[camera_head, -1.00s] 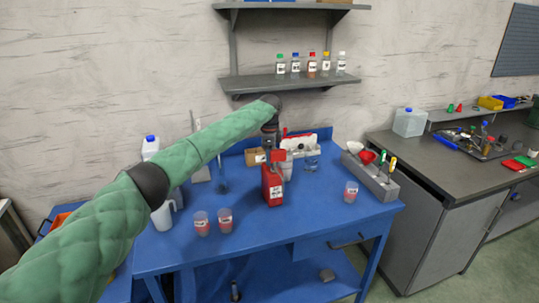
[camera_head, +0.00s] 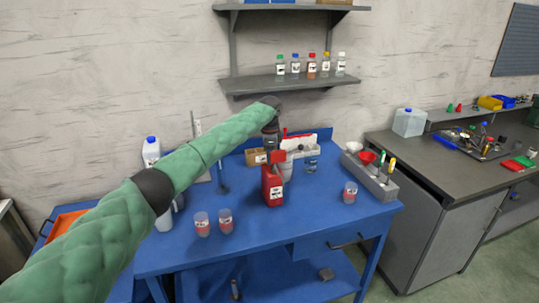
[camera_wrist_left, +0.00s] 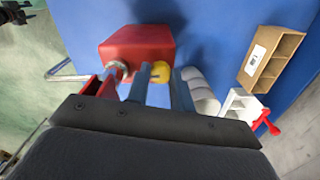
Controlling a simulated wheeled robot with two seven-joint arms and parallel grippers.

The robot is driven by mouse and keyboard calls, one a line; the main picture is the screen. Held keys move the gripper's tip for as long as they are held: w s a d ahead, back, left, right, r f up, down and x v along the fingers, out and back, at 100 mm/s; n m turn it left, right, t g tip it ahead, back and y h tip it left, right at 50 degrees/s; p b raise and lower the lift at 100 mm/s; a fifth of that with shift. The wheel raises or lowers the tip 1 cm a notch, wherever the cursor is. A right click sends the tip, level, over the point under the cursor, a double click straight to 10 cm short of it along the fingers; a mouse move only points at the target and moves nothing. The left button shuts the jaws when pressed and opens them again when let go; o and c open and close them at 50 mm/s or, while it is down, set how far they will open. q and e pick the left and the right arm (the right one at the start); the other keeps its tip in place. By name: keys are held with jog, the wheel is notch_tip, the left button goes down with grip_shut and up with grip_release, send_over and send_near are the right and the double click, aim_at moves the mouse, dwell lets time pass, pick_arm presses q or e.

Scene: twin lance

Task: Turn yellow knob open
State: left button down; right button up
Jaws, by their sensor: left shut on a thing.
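The yellow knob (camera_wrist_left: 160,72) shows in the left wrist view beside the red container (camera_wrist_left: 137,45). My left gripper (camera_wrist_left: 160,88) is shut on the yellow knob, with a blue-grey finger on each side of it. In the head view the red container (camera_head: 273,188) stands upright on the blue table (camera_head: 240,255), with my left gripper (camera_head: 272,150) above it. The knob itself is hidden there. My right gripper is not in view.
Two cups with red contents (camera_head: 202,224) stand left of the container, and another cup (camera_head: 350,192) stands right. A grey tool holder (camera_head: 385,188) is at the table's right edge. A cardboard box (camera_wrist_left: 271,56) lies near the gripper.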

pick_arm(q)
jog(key=n+p, duration=0.3)
jog(key=n, duration=0.1)
jog(key=shift+r, duration=0.15)
jog(key=n+p, duration=0.2)
jog(key=n, duration=0.3)
jog(key=shift+p, duration=0.35)
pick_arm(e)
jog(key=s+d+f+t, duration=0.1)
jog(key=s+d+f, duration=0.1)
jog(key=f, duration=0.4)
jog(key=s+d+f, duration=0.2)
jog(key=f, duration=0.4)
pick_arm(q)
jog(key=n+p, duration=0.3)
jog(key=n, duration=0.2)
jog(key=shift+n+p, duration=0.45)
jog(key=shift+n, duration=0.65)
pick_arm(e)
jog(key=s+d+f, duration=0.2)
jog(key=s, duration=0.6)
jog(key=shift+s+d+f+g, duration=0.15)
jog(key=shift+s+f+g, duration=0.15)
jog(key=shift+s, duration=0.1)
pick_arm(q)
jog(key=c, duration=1.2)
grip_release()
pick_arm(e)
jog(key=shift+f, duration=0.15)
